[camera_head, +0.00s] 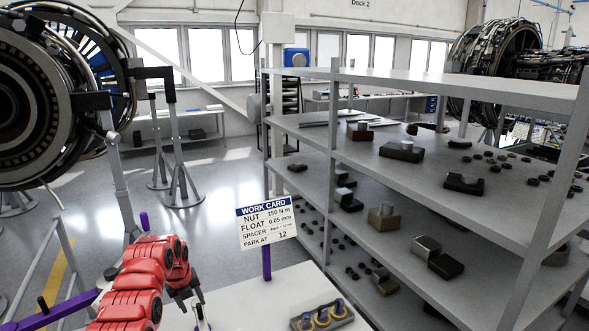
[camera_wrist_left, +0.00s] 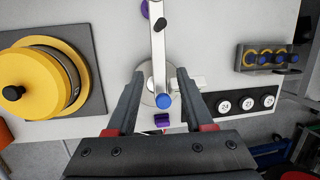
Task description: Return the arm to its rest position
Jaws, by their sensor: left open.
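My left arm is red and comes in from the lower left in the head view. Its dark left gripper (camera_head: 186,292) is over the white worktop (camera_head: 232,302). In the left wrist view the left gripper (camera_wrist_left: 160,76) is open, with its two fingers apart and nothing clamped between them. A silver bar (camera_wrist_left: 158,45) with a blue knob (camera_wrist_left: 163,101) shows between and beyond the fingers, above a round base. I cannot tell whether a finger touches it. My right gripper is not in view.
A work card (camera_head: 266,222) stands on a purple post. A tray with yellow rings (camera_head: 322,316) lies on the worktop. A yellow drum (camera_wrist_left: 42,82) and numbered discs (camera_wrist_left: 246,104) show in the wrist view. A grey shelf rack (camera_head: 430,85) fills the right; an engine (camera_head: 50,100) stands left.

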